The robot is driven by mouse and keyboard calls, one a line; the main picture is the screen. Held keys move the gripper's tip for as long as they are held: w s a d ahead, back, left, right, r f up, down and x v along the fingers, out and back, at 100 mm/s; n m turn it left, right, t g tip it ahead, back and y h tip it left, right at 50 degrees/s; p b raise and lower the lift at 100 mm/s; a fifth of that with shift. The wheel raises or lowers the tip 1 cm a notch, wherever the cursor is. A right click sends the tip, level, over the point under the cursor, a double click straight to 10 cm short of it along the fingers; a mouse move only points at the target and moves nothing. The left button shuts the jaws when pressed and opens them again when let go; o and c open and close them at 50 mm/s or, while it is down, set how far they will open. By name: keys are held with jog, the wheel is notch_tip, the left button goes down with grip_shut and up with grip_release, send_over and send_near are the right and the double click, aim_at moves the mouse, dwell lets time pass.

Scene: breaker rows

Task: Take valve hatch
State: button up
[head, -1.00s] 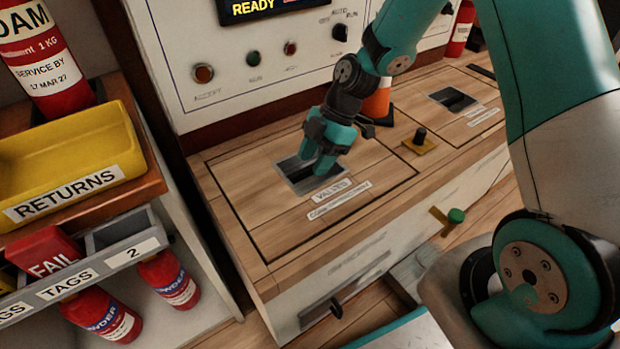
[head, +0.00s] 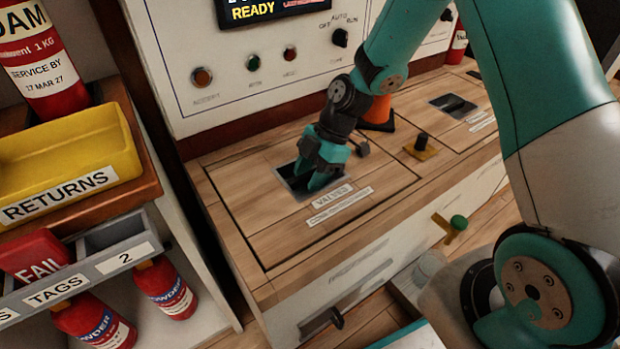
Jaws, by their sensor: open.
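The valve hatch (head: 240,210) is a wooden panel outlined in black in the bench top, with a label reading "VALVES" and a second label below it. A recessed metal pull (head: 292,182) is set in its surface. My gripper (head: 318,180) points down into this recess with its teal fingers open. The fingers hide most of the recess, and I cannot tell whether they touch the bar inside it.
A second hatch recess (head: 453,104) lies to the right. A black knob on a yellow plate (head: 421,147) and an orange cone (head: 378,112) stand near my arm. A control panel (head: 270,75) rises behind. Shelves with a yellow RETURNS bin (head: 70,150) stand left.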

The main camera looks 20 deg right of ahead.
jog(key=shift+c, duration=0.3)
grip_shut()
dwell(1.1)
